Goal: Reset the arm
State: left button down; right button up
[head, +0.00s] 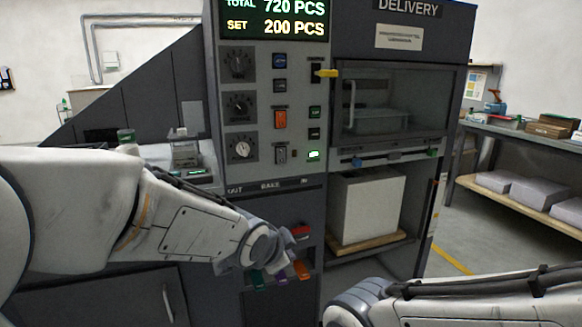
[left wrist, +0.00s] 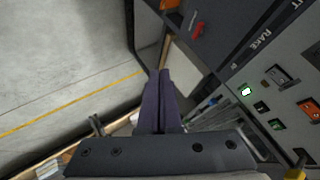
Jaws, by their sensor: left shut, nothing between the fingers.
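My left arm reaches in from the left of the head view, and its gripper end (head: 275,250) is in front of the lower middle panel of the grey machine (head: 270,190). In the left wrist view the two dark fingers of my left gripper (left wrist: 163,75) lie together, shut with nothing between them. In the head view the wrist hides most of the fingers. My right arm (head: 450,305) crosses the bottom right of the head view; its gripper is out of view.
Several coloured parts, including an orange one (head: 301,269) and a red one (head: 300,231), sit close to my left wrist. A white block (head: 367,208) stands in the bay to the right. A bench (head: 530,137) is at far right, with open floor before it.

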pick_arm(q)
jog(key=s+a+f+n+g+y, duration=0.1)
jog(key=s+f+n+g, duration=0.15)
jog(key=s, duration=0.65)
jog(key=s+a+f+n+g+y, duration=0.1)
jog(key=s+f+g, duration=0.15)
jog(key=s, duration=0.65)
jog(key=s+a+f+n+g, duration=0.15)
jog(key=s+g, duration=0.25)
jog(key=s, duration=0.6)
notch_tip(320, 180, up, 20)
jog(key=n+p, duration=0.1)
jog(key=p, duration=2)
jog(key=shift+y, duration=0.3)
jog(key=shift+s, duration=0.1)
